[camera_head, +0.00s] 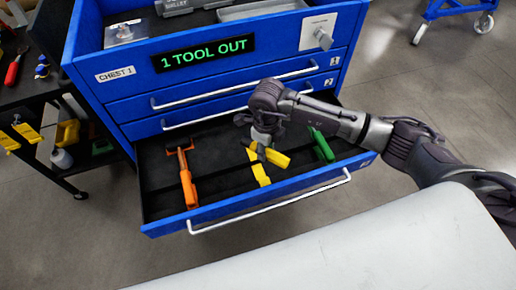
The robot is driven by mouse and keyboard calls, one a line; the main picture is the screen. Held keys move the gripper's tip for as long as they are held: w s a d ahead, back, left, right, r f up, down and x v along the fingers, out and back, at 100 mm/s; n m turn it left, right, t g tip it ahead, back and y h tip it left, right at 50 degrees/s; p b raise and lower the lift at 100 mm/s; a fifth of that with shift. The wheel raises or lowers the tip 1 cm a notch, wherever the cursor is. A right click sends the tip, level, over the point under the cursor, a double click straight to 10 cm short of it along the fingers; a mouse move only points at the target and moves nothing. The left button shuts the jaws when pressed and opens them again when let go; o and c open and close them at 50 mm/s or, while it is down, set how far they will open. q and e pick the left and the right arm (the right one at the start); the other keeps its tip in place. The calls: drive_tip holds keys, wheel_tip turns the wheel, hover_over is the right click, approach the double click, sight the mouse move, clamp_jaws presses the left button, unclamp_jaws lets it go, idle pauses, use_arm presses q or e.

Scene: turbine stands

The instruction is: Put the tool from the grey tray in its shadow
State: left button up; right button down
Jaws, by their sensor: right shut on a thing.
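My right gripper (262,138) reaches over the open drawer (217,169) of a blue tool chest, pointing down. It is shut on a yellow-handled tool (279,159), whose two yellow handles spread toward the drawer front. The gripper and wrist hide the tool's head and any shadow under it. I cannot tell whether the tool touches the dark drawer liner. An orange-handled hammer (187,180) lies to the left and a green-handled tool (321,147) to the right. The grey tray (262,9) is on the chest top, cut off by the picture edge. My left gripper is not in view.
The chest's sign (204,53) reads "1 TOOL OUT". The drawer's front handle (270,204) juts out. A dark cart (32,88) with several tools stands at the left, and a blue wheeled stand (453,12) at the upper right. Floor at the right is clear.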

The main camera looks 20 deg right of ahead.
drive_tip(key=w+m, duration=0.1)
drive_tip(key=m, duration=0.1)
drive_tip(key=w+a+f+m+b, duration=0.1)
drive_tip(key=m, duration=0.1)
drive_tip(key=shift+w+f+m, duration=0.15)
drive_tip(key=shift+f+m, duration=0.05)
drive_tip(key=shift+m, duration=0.2)
drive_tip(key=m, duration=0.1)
drive_tip(key=w+m, duration=0.1)
drive_tip(key=shift+a+f+m+b, duration=0.2)
drive_tip(key=shift+m+b, duration=0.1)
drive_tip(key=shift+m, duration=0.1)
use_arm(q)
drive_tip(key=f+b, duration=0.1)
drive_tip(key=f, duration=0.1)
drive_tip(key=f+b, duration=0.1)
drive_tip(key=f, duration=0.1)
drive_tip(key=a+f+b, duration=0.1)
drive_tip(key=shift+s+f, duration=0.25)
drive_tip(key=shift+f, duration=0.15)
use_arm(e)
wheel_tip(320, 180, down, 5)
drive_tip(key=shift+r, duration=0.15)
drive_tip(key=shift+s, duration=0.15)
use_arm(q)
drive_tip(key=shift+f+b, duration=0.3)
drive_tip(key=shift+b, duration=0.25)
use_arm(e)
drive_tip(key=shift+d+f, duration=0.1)
drive_tip(key=shift+f, duration=0.4)
